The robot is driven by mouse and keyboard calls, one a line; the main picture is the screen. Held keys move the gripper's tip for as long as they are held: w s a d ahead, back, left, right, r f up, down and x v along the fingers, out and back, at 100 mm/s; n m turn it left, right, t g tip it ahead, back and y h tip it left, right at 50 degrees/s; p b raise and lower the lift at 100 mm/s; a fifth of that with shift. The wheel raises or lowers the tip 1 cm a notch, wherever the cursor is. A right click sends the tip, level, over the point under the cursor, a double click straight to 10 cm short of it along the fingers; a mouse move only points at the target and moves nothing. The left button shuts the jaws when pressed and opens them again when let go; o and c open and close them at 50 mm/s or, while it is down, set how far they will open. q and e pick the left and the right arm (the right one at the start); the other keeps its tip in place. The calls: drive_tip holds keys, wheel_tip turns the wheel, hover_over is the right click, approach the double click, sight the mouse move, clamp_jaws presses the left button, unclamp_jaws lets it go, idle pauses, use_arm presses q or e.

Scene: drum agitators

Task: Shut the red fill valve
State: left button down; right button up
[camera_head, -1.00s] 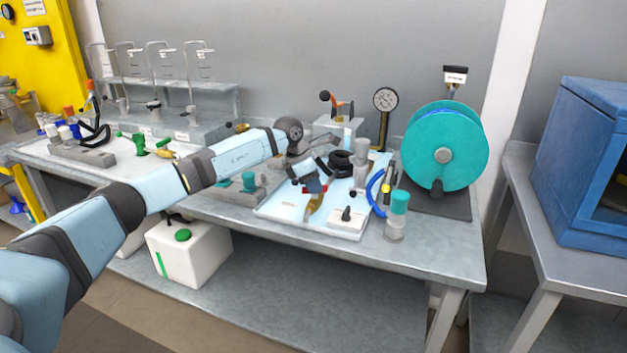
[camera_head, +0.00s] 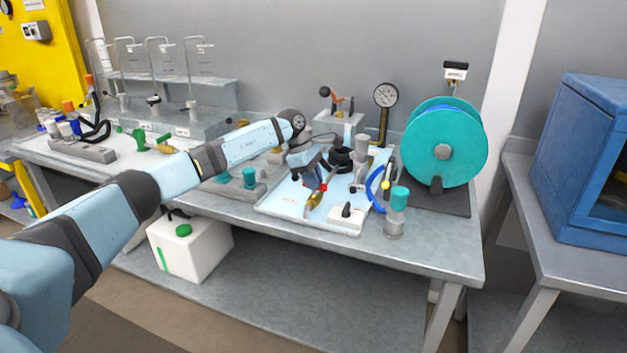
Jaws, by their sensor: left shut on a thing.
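The red fill valve shows as a small red handle (camera_head: 323,187) above a brass body (camera_head: 314,200), on a white-blue tray (camera_head: 275,208) on the bench. My left gripper (camera_head: 321,184) reaches over the tray from the left and points down at the valve. Its jaws are shut on the red handle and cover most of it. How far the handle is turned is hard to tell at this size. My right gripper does not show.
Behind are a pressure gauge (camera_head: 385,96) and a teal hose reel (camera_head: 442,145). A teal-capped cylinder (camera_head: 397,212) stands at right. The bench front (camera_head: 440,262) is clear.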

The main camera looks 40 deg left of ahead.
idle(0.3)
use_arm(q)
drive_tip(key=c, duration=1.1)
unclamp_jaws()
drive_tip(key=shift+c, duration=0.2)
drive_tip(key=p+v, duration=0.1)
drive_tip(key=v, duration=1.3)
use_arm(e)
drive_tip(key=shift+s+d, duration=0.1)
use_arm(q)
drive_tip(key=shift+f, duration=0.1)
